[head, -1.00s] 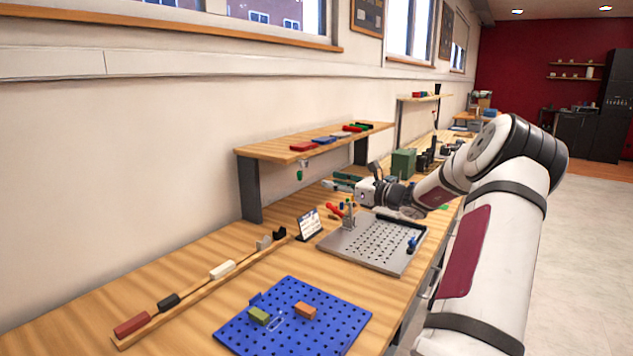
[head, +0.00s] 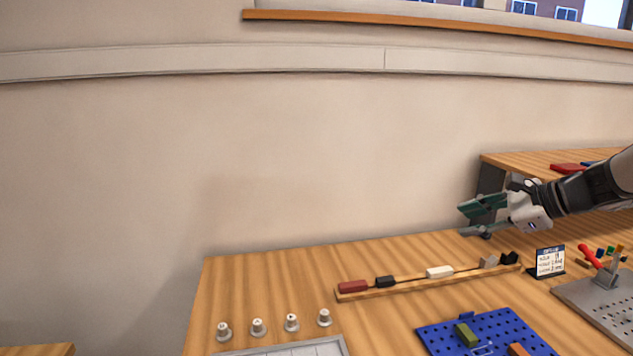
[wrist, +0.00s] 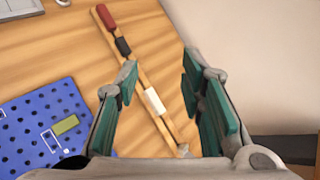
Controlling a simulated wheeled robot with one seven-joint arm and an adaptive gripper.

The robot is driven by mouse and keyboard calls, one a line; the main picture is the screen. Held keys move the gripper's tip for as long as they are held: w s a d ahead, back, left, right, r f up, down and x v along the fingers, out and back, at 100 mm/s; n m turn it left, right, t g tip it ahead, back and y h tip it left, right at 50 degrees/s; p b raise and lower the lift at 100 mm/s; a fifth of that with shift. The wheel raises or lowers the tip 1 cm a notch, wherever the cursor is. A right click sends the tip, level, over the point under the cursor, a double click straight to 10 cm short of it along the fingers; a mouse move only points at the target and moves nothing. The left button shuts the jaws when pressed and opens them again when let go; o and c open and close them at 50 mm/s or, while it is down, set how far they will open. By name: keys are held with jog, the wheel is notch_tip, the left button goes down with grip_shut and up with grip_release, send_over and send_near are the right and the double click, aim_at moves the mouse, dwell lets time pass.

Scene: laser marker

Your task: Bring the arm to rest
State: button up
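My gripper (head: 484,217) is at the right of the head view, raised above the back of the wooden bench (head: 262,280). Its green-padded fingers point left and stand wide apart. In the wrist view my gripper (wrist: 160,105) also shows open, with nothing between the fingers. Below the gap lies a wooden rail (wrist: 138,75) with a red block (wrist: 105,16), a black block (wrist: 123,46) and a white block (wrist: 153,101). My forearm reaches in from the right edge of the head view.
A blue pegboard (head: 490,335) with small blocks lies at the front. A grey perforated plate (head: 600,300), a small sign (head: 550,261) and a raised shelf (head: 530,160) are at the right. Several small white knobbed pieces (head: 258,327) stand at the left, behind a pale tray (head: 300,348).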

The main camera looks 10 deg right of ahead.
jog(key=s+a+r+n+g+h+p, duration=0.25)
jog(key=s+a+n+g, duration=0.25)
jog(key=s+a+n, duration=1.05)
jog(key=s+a+n+h, duration=0.4)
jog(key=s+n, duration=0.2)
jog(key=s, duration=1)
jog(key=shift+s+a+r+p, duration=0.2)
jog(key=shift+r+p, duration=0.15)
jog(key=shift+r, duration=0.05)
